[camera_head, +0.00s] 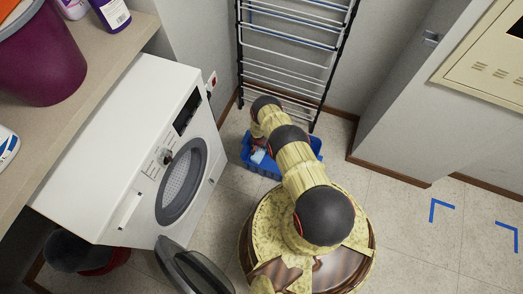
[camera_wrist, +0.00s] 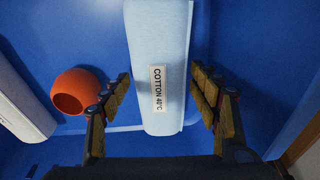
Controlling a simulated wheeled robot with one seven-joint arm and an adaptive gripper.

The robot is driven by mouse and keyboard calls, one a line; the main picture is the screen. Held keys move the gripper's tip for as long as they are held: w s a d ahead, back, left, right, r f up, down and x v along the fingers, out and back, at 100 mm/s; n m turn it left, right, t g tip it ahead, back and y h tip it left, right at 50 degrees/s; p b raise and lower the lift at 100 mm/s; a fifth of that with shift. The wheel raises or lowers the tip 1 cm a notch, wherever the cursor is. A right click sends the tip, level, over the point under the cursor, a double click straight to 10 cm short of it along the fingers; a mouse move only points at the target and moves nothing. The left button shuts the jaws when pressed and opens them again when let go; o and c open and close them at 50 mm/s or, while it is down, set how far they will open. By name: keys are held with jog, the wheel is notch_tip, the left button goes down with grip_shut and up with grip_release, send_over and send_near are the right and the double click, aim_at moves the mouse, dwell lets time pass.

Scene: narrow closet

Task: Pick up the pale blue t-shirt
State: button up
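The pale blue t-shirt (camera_wrist: 159,50) is folded into a long block with a white "COTTON 40°C" label. In the wrist view it lies inside the blue basket (camera_wrist: 230,45). My gripper (camera_wrist: 162,92) is open, with one finger on each side of the t-shirt and a visible gap on both sides. In the head view the blue basket (camera_head: 247,153) stands on the floor, mostly hidden behind my arm. A small pale blue patch of cloth (camera_head: 258,156) shows inside it.
In the wrist view an orange round object (camera_wrist: 77,91) and a white folded item (camera_wrist: 20,105) lie left of the t-shirt. A washing machine (camera_head: 125,140) with its door open stands left. A drying rack (camera_head: 290,50) stands behind the basket.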

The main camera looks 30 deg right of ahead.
jog(key=c, duration=1)
notch_tip(320, 180, up, 10)
jog(key=p, duration=0.7)
